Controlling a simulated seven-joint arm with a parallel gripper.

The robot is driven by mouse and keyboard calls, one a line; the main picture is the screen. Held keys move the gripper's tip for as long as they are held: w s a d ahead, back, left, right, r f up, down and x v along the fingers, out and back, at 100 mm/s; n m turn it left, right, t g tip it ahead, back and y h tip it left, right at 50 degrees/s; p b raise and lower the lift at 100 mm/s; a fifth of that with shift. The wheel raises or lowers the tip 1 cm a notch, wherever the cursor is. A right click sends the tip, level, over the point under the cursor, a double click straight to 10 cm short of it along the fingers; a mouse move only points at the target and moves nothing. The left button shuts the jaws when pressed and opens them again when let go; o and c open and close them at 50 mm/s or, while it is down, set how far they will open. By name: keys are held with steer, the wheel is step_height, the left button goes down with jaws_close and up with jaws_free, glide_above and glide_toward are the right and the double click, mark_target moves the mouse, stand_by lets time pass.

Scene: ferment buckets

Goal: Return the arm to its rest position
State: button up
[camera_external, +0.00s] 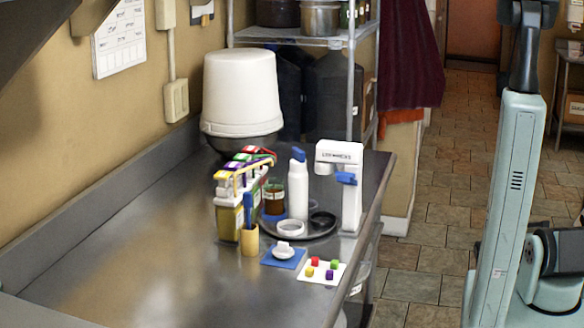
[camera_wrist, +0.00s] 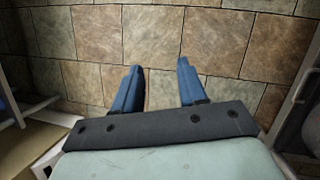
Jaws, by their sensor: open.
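My gripper (camera_wrist: 158,75) shows in the wrist view with its two blue fingers apart and nothing between them. It points at the tiled floor (camera_wrist: 220,50). In the external view my pale green arm stands upright at the right, off the side of the steel counter (camera_external: 130,245). My gripper's fingers do not show in that view. The arm is clear of everything on the counter.
A wire shelf (camera_external: 290,40) stands behind.

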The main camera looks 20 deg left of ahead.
steer(key=s+d+f+m+g, duration=0.1)
steer(key=s+d+f, duration=0.2)
steer(key=s, duration=0.4)
steer(key=s+d+f+g+y, duration=0.1)
steer(key=s+d+f, duration=0.2)
steer(key=s, duration=0.5)
steer(key=s+d+f+m+g+y, duration=0.1)
steer(key=s+d+f, duration=0.2)
steer(key=s, duration=0.4)
steer(key=shift+s+d+f+m+g, duration=0.15)
steer(key=shift+d+m+g, duration=0.15)
steer(key=shift+d, duration=0.35)
